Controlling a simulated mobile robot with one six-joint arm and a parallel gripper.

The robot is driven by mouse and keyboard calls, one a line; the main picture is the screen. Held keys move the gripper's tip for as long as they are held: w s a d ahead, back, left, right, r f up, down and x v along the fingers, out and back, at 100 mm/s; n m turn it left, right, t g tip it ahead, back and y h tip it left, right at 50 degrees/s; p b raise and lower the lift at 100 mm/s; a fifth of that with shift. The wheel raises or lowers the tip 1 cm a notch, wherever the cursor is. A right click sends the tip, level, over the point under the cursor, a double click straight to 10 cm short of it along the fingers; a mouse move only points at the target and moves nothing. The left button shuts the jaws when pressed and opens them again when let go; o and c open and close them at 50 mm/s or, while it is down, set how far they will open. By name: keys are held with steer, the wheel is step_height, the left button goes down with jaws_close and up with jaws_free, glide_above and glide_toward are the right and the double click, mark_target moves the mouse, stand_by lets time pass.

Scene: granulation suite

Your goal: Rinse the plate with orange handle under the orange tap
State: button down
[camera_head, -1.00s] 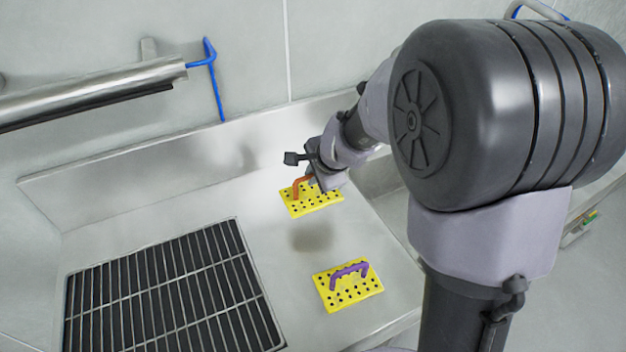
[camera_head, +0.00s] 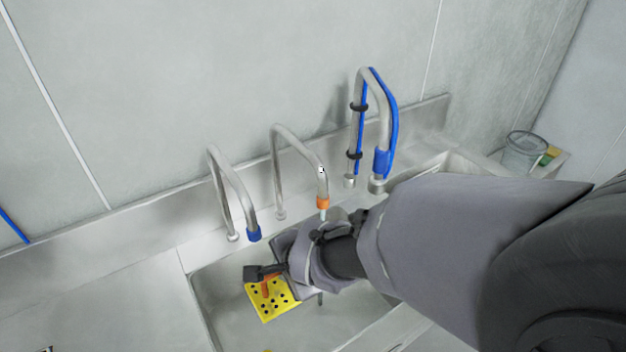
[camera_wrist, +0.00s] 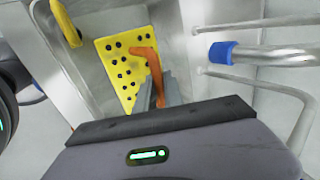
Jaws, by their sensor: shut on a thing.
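The yellow plate (camera_head: 280,306) has dark holes and an orange handle (camera_head: 266,288). It is held tilted in or over the sink basin. In the wrist view my gripper (camera_wrist: 156,92) is shut on the orange handle (camera_wrist: 150,60), with the yellow plate (camera_wrist: 108,47) beyond it. I cannot tell whether water runs.
A tap with a blue ring (camera_head: 254,233) stands left of the orange tap, close above the plate. A tap with a blue hose (camera_head: 382,110) stands to the right. A clear container (camera_head: 523,152) sits at the far right. Flat steel counter (camera_head: 110,300) lies left of the basin.

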steer(key=shift+w+f+b, duration=0.15)
steer(key=shift+w+b, duration=0.2)
steer(key=shift+w, duration=0.05)
steer(key=w+d+f+b, duration=0.2)
steer(key=w+d+b, duration=0.1)
steer(key=w, duration=0.9)
steer(key=shift+d+f, duration=0.2)
steer(key=shift+d, duration=0.35)
steer(key=shift+s+d+b, duration=0.15)
steer(key=shift+d+b, duration=0.3)
steer(key=shift+d, duration=0.1)
steer(key=shift+a, duration=0.1)
